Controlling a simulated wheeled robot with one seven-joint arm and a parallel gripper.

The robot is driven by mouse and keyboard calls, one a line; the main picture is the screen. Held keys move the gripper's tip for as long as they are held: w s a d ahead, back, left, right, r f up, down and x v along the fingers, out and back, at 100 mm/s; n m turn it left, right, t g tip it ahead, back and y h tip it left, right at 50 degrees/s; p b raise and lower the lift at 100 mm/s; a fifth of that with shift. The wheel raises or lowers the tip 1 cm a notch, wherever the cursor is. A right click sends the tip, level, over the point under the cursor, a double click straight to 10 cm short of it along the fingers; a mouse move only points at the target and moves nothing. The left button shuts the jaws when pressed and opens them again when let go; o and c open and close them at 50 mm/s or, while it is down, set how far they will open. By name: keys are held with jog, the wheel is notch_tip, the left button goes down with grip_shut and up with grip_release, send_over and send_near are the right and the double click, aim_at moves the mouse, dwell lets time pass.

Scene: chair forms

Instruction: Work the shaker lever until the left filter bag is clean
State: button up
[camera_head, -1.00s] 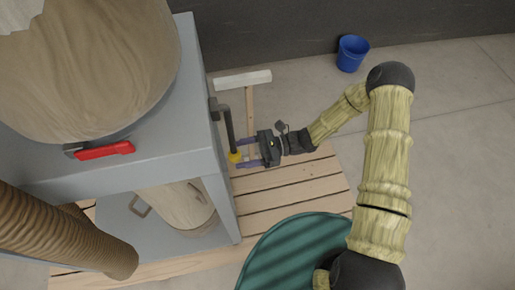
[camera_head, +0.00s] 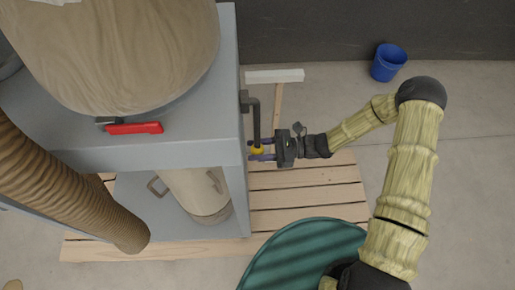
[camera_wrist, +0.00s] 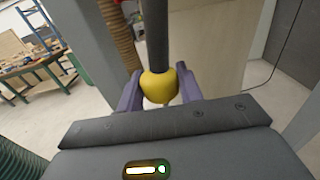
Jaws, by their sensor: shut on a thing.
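The shaker lever (camera_head: 256,122) is a dark bent bar on the right side of the grey dust collector. It ends in a yellow knob (camera_head: 258,150), also seen in the wrist view (camera_wrist: 159,86). My gripper (camera_head: 260,150) is shut on this knob, with a purple finger on each side of it. A large tan, dusty-looking filter bag (camera_head: 120,50) stands on the collector's top. I cannot tell whether it is the left bag, and its upper part is out of frame.
A red handle (camera_head: 135,128) sits on the collector's front edge. A ribbed brown hose (camera_head: 60,175) runs at left. A green round lid (camera_head: 300,255) is near my arm. A wooden pallet (camera_head: 310,182) lies below. A blue bucket (camera_head: 388,62) stands by the wall.

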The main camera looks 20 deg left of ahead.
jog(key=o, duration=0.4)
jog(key=s+d+p, duration=0.1)
jog(key=s+r+p, duration=0.1)
jog(key=s, duration=0.1)
jog(key=s+d+p, duration=0.1)
jog(key=shift+s+d+r, duration=0.3)
jog(key=shift+s+r, duration=0.05)
jog(key=shift+r, duration=0.05)
